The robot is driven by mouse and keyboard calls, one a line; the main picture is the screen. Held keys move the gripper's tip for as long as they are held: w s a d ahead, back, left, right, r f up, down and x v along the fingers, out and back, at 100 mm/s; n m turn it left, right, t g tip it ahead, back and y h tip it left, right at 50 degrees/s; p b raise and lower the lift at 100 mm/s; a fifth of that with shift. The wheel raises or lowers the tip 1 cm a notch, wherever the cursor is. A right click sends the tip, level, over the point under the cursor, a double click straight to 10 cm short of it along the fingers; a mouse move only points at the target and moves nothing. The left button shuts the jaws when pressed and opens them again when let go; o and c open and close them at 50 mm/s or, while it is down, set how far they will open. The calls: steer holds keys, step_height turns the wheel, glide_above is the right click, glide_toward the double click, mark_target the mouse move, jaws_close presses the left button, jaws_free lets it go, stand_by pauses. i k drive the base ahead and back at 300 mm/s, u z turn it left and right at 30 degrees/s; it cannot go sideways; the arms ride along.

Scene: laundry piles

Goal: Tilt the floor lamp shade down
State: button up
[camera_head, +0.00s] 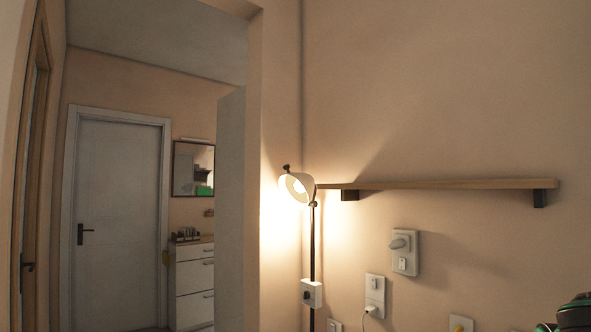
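The floor lamp has a small white shade (297,188) at the top of a thin dark pole (312,245). The shade is lit, and its open side with the bulb faces left and toward me, slightly downward. A dark knob sits at the shade's upper left edge, and a dark joint links the shade to the pole. The lamp stands in front of the wall corner. My gripper is not clearly visible; a dark shape (576,313) at the bottom right edge may be part of my arm, but I cannot tell.
A wooden shelf (440,184) runs along the wall just right of the shade. White wall fittings (404,252) and a plugged cord (374,295) are below it. An opening at left leads to a white door (118,220), a mirror (192,168) and a drawer cabinet (193,280).

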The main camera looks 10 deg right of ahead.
mark_target(298, 190)
steer(key=z, duration=0.15)
steer(key=k, duration=0.2)
steer(key=u, duration=1.2)
steer(key=i, duration=2.2)
steer(key=z, duration=0.55)
steer(key=i, duration=0.35)
steer(key=z, duration=0.25)
